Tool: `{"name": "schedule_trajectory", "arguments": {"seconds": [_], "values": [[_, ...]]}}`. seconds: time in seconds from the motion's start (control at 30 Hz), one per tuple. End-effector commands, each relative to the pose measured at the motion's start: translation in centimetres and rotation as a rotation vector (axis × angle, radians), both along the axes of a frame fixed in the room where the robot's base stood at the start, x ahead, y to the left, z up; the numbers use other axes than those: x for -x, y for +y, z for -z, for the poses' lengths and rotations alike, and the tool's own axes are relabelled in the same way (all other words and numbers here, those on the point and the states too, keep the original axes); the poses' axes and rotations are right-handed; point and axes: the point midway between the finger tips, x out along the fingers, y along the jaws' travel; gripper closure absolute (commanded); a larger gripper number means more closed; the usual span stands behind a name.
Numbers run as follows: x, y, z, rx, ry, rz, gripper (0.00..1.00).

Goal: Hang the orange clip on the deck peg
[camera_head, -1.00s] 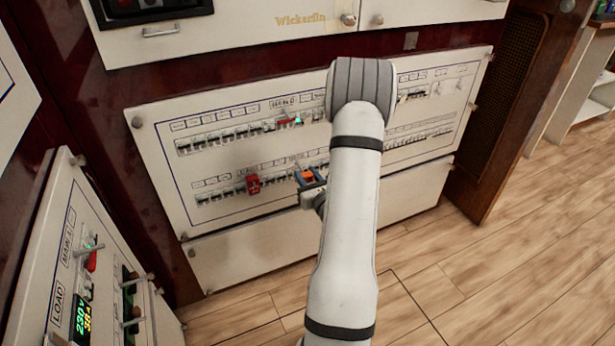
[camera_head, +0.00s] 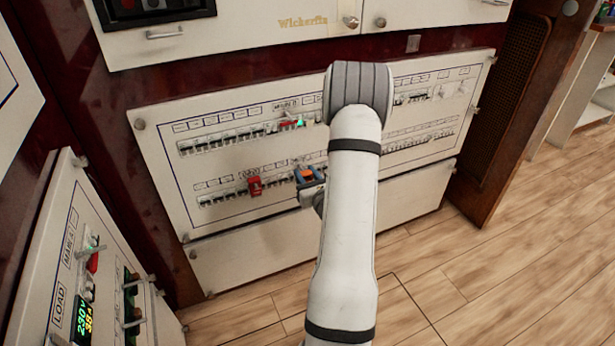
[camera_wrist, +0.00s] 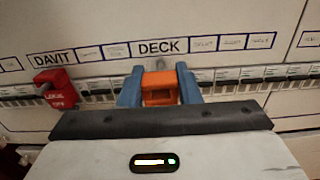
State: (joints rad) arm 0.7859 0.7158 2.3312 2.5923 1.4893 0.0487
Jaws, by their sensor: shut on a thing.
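The orange clip (camera_wrist: 160,88) is between the two blue fingers of my gripper (camera_wrist: 160,87) in the wrist view. My gripper is shut on it, in front of the lower breaker row, just below the DECK label (camera_wrist: 161,48). In the head view my gripper (camera_head: 309,175) and the orange clip (camera_head: 305,174) show small at the lower row, partly hidden by my arm. The deck peg cannot be made out clearly; the clip and fingers cover the area below the label. I cannot tell whether the clip touches the panel.
A red lock-off piece (camera_wrist: 55,88) sits on the lower row under the DAVIT label, left of my gripper; it also shows in the head view (camera_head: 255,186). Breaker switches (camera_wrist: 227,80) line both sides. A second panel (camera_head: 75,265) stands at the left. Wooden floor lies open at right.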

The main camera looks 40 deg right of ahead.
Motion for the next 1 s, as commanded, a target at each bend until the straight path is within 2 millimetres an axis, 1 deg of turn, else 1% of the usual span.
{"name": "schedule_trajectory", "arguments": {"seconds": [0.93,0.97,1.0], "values": [[-2.3,-0.5,0.0,-0.001,0.0,0.0,0.95],[-2.3,-0.5,0.0,-0.001,0.001,0.0,0.68],[-2.3,-0.5,0.0,-0.001,0.001,0.0,0.65]]}}
